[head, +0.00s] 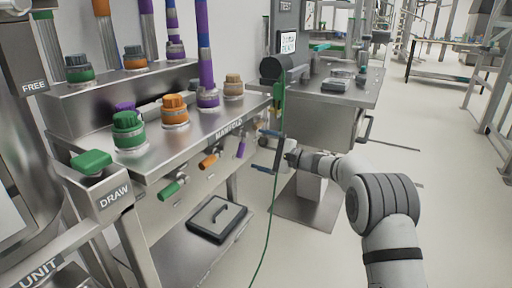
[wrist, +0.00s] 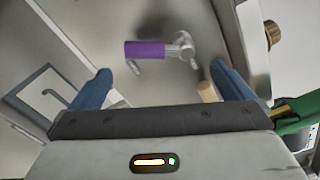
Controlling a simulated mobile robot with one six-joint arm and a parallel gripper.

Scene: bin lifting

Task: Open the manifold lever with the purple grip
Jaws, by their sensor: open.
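The purple grip (head: 240,150) hangs from the manifold front (head: 222,135) at the right of the lever row in the head view. In the wrist view the purple grip (wrist: 145,49) lies crosswise, joined to a metal valve (wrist: 184,46) on its right. My gripper (head: 267,152) has blue fingers and is to the right of the grip, apart from it. In the wrist view my gripper (wrist: 162,84) is open and empty, with the purple grip beyond the gap between the fingers. A tan grip (wrist: 207,91) shows close beside the right finger.
An orange grip (head: 208,161) and a green grip (head: 170,189) are on the same front, to the left. A green hose (head: 271,215) hangs near my gripper. A dark panel with a handle (head: 217,217) lies on the lower shelf. The floor to the right is open.

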